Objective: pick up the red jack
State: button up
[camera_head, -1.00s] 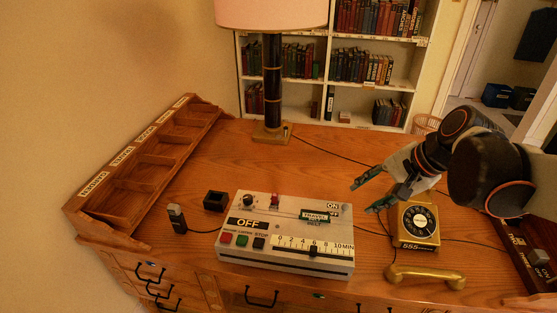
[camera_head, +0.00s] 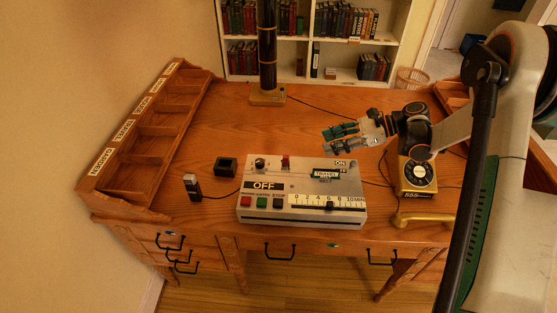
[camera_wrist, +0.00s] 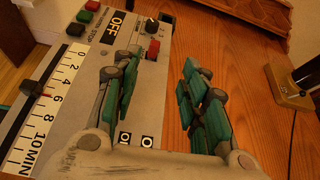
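The red jack (camera_head: 285,161) stands at the back edge of the grey control box (camera_head: 300,218), right of a black knob. In the wrist view the red jack (camera_wrist: 153,50) shows ahead, between and beyond the green-padded fingers. My gripper (camera_head: 327,142) is open and empty. It hangs above the back right part of the box, to the right of the jack and apart from it. In the wrist view my gripper (camera_wrist: 158,68) has its fingers spread wide, with box top and bare desk between them.
A gold rotary phone (camera_head: 417,180) sits right of the box, its handset in front. A black lamp post (camera_head: 268,50) stands behind. A small black holder (camera_head: 226,167) and a wooden pigeonhole rack (camera_head: 160,130) are at left. The desk behind the box is clear.

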jog(key=shift+a+f, duration=0.15)
jog(key=shift+f, duration=0.45)
jog(key=shift+a+f+y, duration=0.2)
jog(key=shift+a+y, duration=0.1)
jog(key=b, duration=0.2)
send_near(288, 156)
jog(key=x, duration=0.4)
jog(key=shift+w+a+r, duration=0.1)
jog(key=shift+r, duration=0.2)
jog(key=b+x, duration=0.1)
jog(key=x, duration=0.1)
jog(key=b+x, duration=0.1)
jog(key=x, duration=0.2)
jog(key=shift+f, duration=0.35)
grip_shut()
